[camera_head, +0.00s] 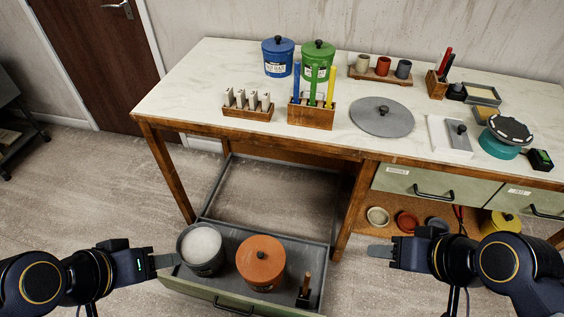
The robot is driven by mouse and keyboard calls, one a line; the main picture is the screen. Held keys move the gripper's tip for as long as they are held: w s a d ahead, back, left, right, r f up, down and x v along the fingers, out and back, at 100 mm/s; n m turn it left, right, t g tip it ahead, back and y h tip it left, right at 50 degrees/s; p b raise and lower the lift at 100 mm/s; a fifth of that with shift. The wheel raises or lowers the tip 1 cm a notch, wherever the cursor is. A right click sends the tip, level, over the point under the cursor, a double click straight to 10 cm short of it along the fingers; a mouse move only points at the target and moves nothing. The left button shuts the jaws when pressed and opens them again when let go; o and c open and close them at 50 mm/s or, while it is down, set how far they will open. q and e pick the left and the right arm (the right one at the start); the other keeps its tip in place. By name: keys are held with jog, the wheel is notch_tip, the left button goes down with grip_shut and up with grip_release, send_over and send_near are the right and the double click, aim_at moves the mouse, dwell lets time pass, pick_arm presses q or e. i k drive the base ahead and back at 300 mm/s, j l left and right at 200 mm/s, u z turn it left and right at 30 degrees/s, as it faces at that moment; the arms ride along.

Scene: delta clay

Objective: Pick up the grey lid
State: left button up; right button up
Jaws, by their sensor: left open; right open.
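The grey lid (382,117) is a flat round disc with a dark knob on top. It lies on the white table top (215,75), right of the wooden holder with coloured sticks. My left gripper (172,261) is open and empty at the lower left, beside the grey pot in the low drawer. My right gripper (373,251) is open and empty at the lower right, in front of the table and well below the lid. Neither gripper touches anything that I can see.
The open drawer (225,294) holds a grey pot (201,250) and an orange-lidded pot (261,262).

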aim_at(379, 116)
jog(key=k, duration=0.5)
jog(key=k+l+u, duration=0.1)
jog(key=u, duration=1.45)
jog(key=k+l, duration=0.1)
jog(key=l, duration=0.85)
jog(key=k+l, duration=0.15)
jog(key=l, duration=0.3)
jog(key=l+u, duration=0.1)
jog(key=l, duration=0.35)
jog(key=k+l, duration=0.15)
jog(key=l, duration=0.3)
jog(key=k+l, duration=0.1)
jog(key=l, duration=0.35)
jog(key=k+l, duration=0.1)
jog(key=l, duration=0.35)
jog(key=u, duration=0.05)
